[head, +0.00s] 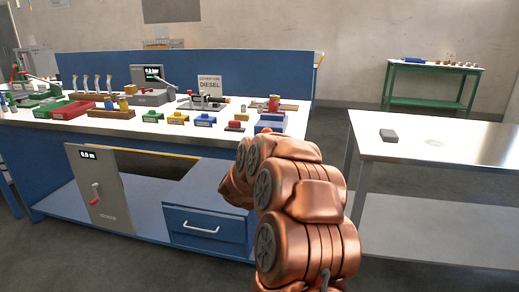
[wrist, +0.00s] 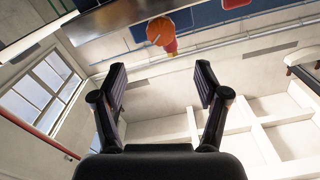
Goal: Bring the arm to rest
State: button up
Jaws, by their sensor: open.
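My copper-coloured arm rises from the bottom of the head view, folded in front of the right end of the blue workbench. My gripper (wrist: 160,80) shows in the wrist view with its two dark fingers spread wide apart. Nothing is between the fingers. The gripper cannot be made out in the head view. The wrist view is tilted and shows windows (wrist: 45,88), pale walls and a white grid-like structure. An orange and red object (wrist: 161,34) shows beyond the fingers; I cannot tell what it is.
The workbench (head: 60,135) carries several coloured blocks, a red tray (head: 73,111), a gauge and a "DIESEL" sign (head: 209,85). A green table (head: 425,104) is at the back. Open floor lies between.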

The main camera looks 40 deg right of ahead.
dwell(0.3)
jog(key=w+a+f+n+t+y, duration=0.1)
jog(key=w+a+f+n+y, duration=0.3)
jog(key=a, duration=0.6)
jog(key=a+r+n+t+y, duration=0.1)
jog(key=a+n+y, duration=0.1)
jog(key=a+y, duration=0.65)
jog(key=s+a+f+n+g+y, duration=0.2)
jog(key=s+a+f+n+g, duration=0.15)
jog(key=s+a, duration=0.55)
jog(key=s+a+f+n+g+y, duration=0.2)
jog(key=s+a+f, duration=0.3)
jog(key=a, duration=0.7)
jog(key=s+a+n+g+h, duration=0.25)
jog(key=s+g, duration=0.75)
jog(key=s, duration=2.1)
notch_tip(320, 180, up, 20)
jog(key=s+t+p, duration=0.1)
jog(key=p, duration=1.8)
jog(key=shift+d+r+y+p, duration=0.15)
jog(key=shift+d+y+p, duration=0.05)
jog(key=shift+y+p, duration=0.2)
